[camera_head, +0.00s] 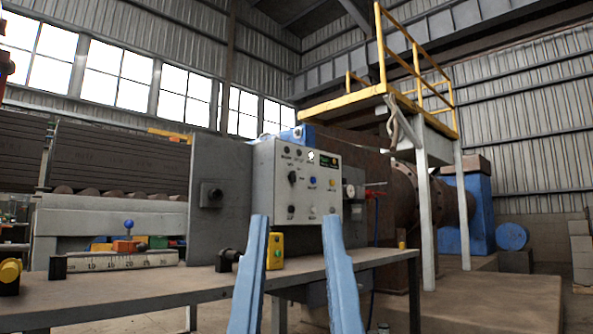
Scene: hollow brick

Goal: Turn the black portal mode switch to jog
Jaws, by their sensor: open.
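A light grey control panel (318,168) stands behind the bench, facing me at an angle. A black rotary switch (292,177) sits on its left half and seems to be the portal mode switch. Its labels and pointer setting are too small to read. My gripper (294,220) shows as two blue fingers rising from the bottom edge. They are open, with a wide empty gap between them.
A yellow box (275,250) and a black fitting (227,261) stand on the bench (150,282) below. A grey plate with a black knob (211,195) is left of the panel.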

